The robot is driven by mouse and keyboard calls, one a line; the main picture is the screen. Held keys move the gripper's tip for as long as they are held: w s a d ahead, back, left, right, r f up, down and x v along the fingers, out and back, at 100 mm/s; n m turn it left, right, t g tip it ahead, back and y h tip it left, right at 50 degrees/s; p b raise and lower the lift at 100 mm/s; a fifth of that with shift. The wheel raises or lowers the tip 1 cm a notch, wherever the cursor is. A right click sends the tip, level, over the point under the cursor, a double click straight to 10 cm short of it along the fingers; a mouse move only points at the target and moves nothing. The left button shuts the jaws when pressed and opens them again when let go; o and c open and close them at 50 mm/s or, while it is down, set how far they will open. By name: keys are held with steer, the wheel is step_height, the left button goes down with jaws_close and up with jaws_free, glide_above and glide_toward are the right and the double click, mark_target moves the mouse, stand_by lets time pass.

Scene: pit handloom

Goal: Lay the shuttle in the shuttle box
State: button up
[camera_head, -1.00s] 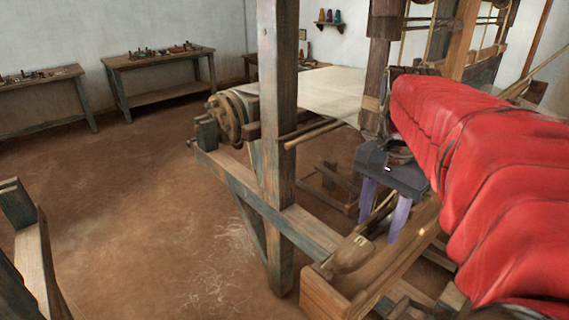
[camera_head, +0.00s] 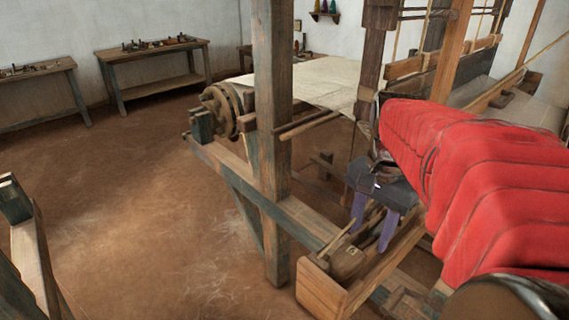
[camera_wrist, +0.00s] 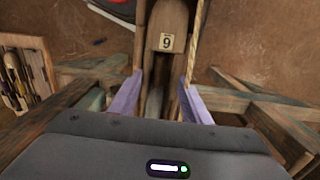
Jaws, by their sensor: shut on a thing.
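The shuttle (camera_head: 346,262) is a brown wooden boat shape. In the wrist view the shuttle (camera_wrist: 167,20) carries a tag with a 9 and runs between my fingers. My gripper (camera_head: 371,240) has pale purple fingers and points down; it is shut on the shuttle. The gripper (camera_wrist: 162,92) also shows in the wrist view. The shuttle box (camera_head: 322,291) is a long wooden trough at the loom's front. The shuttle appears low between its walls, lengthwise; I cannot tell whether it touches the floor. My arm hides part of the box.
A thick upright post (camera_head: 275,150) of the loom stands left of the box. The cloth roll (camera_head: 222,110) and pale cloth (camera_head: 310,85) lie behind. A thin rod (camera_head: 345,232) runs close by the shuttle. The earth floor (camera_head: 130,190) at left is open. Work tables (camera_head: 155,55) stand at the back.

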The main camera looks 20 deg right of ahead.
steer(key=shift+f, duration=1.15)
steer(key=o, duration=1.3)
steer(key=shift+r, duration=4)
